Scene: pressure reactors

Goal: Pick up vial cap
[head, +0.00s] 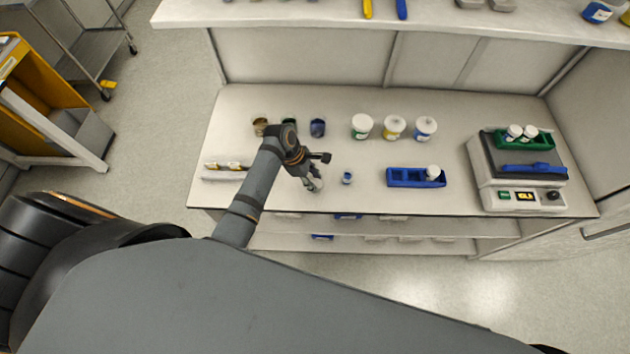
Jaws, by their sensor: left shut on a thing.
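My left gripper (314,184) is low over the white bench, near its front edge. Its fingers are shut on a small whitish piece, which looks like the vial cap (317,186); the fingers hide most of it. I cannot tell whether the cap still touches the bench. A small blue vial (347,178) stands upright just right of the gripper, apart from it. My right gripper is not in view.
White-lidded jars (394,127) and dark cups (317,127) stand behind. A white holder (222,175) lies left. A shelf (400,26) overhangs the back.

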